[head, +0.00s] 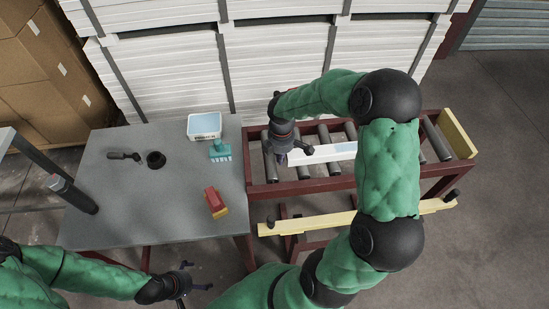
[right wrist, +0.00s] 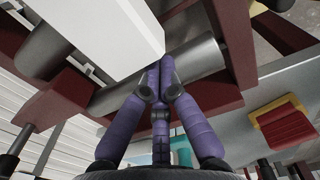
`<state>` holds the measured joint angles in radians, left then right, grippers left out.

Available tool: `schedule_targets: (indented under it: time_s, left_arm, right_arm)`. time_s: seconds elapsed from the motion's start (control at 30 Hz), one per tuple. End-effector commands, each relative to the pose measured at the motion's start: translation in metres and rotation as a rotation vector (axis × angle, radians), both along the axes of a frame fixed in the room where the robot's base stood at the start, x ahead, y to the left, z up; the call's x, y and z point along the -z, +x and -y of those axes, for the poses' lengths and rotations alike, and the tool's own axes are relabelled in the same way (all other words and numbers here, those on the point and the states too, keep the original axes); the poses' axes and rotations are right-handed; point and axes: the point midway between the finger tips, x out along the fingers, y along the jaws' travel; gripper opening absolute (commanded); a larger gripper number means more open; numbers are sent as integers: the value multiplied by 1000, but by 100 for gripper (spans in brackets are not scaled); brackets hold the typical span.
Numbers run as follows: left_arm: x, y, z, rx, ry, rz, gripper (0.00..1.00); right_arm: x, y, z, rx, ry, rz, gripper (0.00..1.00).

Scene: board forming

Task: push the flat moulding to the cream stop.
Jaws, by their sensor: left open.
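The flat moulding, a white strip (head: 335,151), lies along the rollers of the dark red conveyor, partly behind my right arm. Its end (right wrist: 100,35) fills the upper left of the right wrist view. The cream stop (head: 457,134) stands across the conveyor's far right end, apart from the visible moulding. My right gripper (head: 282,160) is over the conveyor's left part, at the moulding's left end. In the wrist view its purple fingers (right wrist: 160,68) meet at the tips beside the moulding; I cannot tell whether they touch it. My left gripper (head: 187,279) is open and empty before the grey table.
The grey table (head: 110,205) holds a blue-and-white tub (head: 204,126), a teal brush (head: 220,151), a red-and-yellow block (head: 215,201) and dark small tools. A pale yellow bar (head: 335,222) runs along the conveyor's front. White board stacks (head: 180,75) stand behind.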

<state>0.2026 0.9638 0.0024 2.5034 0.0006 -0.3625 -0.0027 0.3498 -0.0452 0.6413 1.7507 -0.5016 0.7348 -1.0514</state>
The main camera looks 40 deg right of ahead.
Motion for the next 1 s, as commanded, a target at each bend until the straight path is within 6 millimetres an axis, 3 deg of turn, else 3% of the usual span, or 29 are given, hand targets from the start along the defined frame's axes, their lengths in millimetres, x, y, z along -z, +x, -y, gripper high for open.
schedule_targets:
  time_s: [0.33,0.47,1.0]
  left_arm:
    - [0,0,0,0,0,0,100]
    - [-5,0,0,0,0,0,100]
    - [-49,0,0,0,0,0,100]
  right_arm:
    - [0,-1,1,1,0,0,0]
    - [-2,-6,11,3,0,-1,0]
    - [-3,-62,111,8,2,-4,0]
